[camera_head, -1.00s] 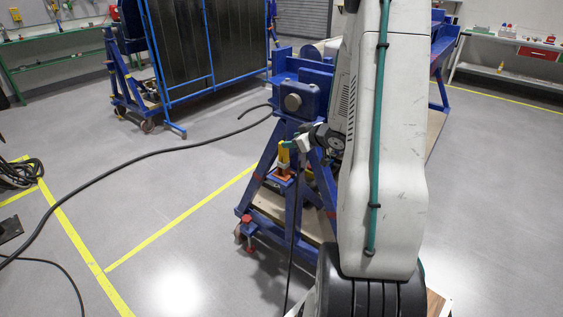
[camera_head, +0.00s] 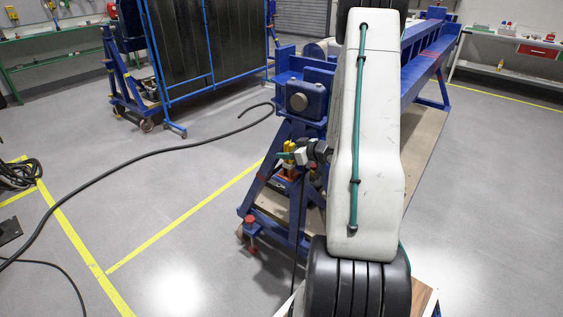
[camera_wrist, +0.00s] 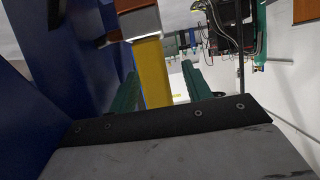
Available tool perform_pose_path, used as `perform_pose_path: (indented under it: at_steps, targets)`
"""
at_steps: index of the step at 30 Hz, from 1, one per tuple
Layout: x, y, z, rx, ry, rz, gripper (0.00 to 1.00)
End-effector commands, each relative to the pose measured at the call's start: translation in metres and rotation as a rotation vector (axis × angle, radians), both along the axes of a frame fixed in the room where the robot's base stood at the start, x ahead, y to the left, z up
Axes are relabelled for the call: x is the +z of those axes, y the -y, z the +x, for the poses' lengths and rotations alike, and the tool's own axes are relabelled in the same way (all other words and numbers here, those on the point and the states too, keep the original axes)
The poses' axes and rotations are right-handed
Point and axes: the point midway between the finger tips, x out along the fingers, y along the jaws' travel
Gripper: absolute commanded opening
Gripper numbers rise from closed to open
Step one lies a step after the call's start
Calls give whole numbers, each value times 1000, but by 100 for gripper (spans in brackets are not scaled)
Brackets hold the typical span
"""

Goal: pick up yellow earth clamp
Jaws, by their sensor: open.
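The yellow earth clamp (camera_head: 289,147) is upright on the blue jig stand, just below the grey-hubbed end of the jig. In the wrist view its yellow body (camera_wrist: 153,76) stands between my two green fingers, nearer the left one, with an orange and grey part (camera_wrist: 136,22) above it. My gripper (camera_wrist: 158,86) is open, with a gap visible on the right side of the clamp. In the head view my gripper (camera_head: 283,155) is small at the clamp, and its fingers partly overlap it. Contact with the left finger cannot be told.
The blue jig frame (camera_head: 430,62) rises close beside the clamp and fills the left of the wrist view. A black cable (camera_head: 150,154) runs over the floor. A blue framed rack (camera_head: 180,60) stands behind left. The floor left of the stand is mostly clear.

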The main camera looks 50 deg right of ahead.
Motion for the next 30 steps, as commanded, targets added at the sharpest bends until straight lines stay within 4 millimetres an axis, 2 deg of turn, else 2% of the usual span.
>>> perform_pose_path:
  at_steps: [4,5,10,22,26,30]
  targets:
    - [0,5,-3,-7,0,-1,49]
    - [0,5,-3,-9,0,0,46]
    - [0,7,-4,-11,0,0,0]
    - [5,5,-3,-8,2,-2,0]
    - [15,5,-2,-7,3,-4,0]
    - [35,4,-2,-5,3,-5,0]
